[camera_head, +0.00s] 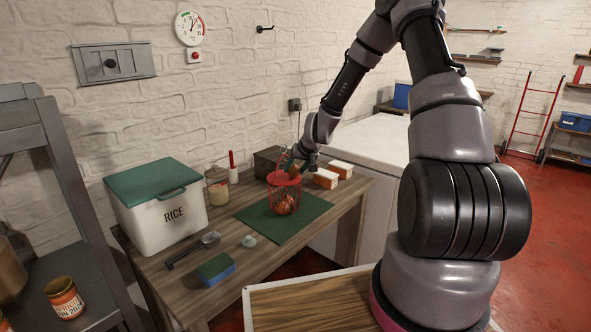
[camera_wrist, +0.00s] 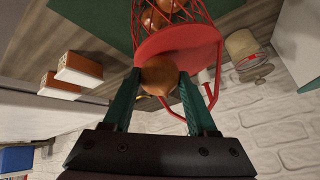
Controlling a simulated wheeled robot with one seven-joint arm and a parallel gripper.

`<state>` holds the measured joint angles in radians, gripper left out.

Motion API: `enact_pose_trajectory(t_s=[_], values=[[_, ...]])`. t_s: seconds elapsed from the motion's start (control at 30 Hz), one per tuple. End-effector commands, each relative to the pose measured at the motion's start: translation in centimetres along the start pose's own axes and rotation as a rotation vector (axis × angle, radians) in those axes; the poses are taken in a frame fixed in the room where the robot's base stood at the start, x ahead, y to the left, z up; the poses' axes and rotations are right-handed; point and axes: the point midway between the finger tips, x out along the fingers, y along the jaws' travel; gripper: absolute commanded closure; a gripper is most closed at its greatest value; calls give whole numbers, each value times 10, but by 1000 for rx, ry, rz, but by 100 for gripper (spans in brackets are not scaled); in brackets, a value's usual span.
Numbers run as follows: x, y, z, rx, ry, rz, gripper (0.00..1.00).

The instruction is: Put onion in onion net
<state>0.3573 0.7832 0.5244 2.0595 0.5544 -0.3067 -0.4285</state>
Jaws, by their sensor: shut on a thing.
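The onion net (camera_head: 273,190) is a red mesh holder with a red top, standing on a green mat on the wooden table. Brown onions (camera_head: 285,204) lie inside it, and they show in the wrist view (camera_wrist: 155,18). My gripper (camera_head: 292,160) is at the top of the net. In the wrist view its green fingers are shut on an onion (camera_wrist: 159,75). The held onion overlaps the net's red top (camera_wrist: 190,45); I cannot tell whether it touches it. In the head view the held onion is mostly hidden.
A white rice box (camera_head: 155,213) with a green lid and a jar (camera_head: 217,187) stand left of the net. Two white-and-orange boxes (camera_head: 325,178) (camera_head: 340,168) stand to its right. A ladle (camera_head: 193,250) and a blue-green sponge (camera_head: 216,268) lie at the front.

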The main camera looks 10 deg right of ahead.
Motion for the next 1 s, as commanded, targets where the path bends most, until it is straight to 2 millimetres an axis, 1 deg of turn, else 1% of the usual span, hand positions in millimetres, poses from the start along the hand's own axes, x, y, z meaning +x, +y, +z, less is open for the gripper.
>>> enact_pose_trajectory(t_s=[0.03, 0.07, 0.1, 0.13, 0.43, 0.57, 0.67, 0.9, 1.0], values=[[0, 0, 0, 0, 0, 0, 97], [0, 0, 0, 0, 0, 0, 31], [0, 0, 0, 0, 0, 0, 15], [0, 0, 0, 0, 0, 0, 7], [-1, 0, 0, 0, 0, 0, 7], [-10, 0, -1, -2, 2, 0, 7], [-26, 0, -2, -3, 4, 1, 7], [-75, 1, -2, -1, 4, 2, 7], [-90, 0, -1, 0, 3, 1, 7]])
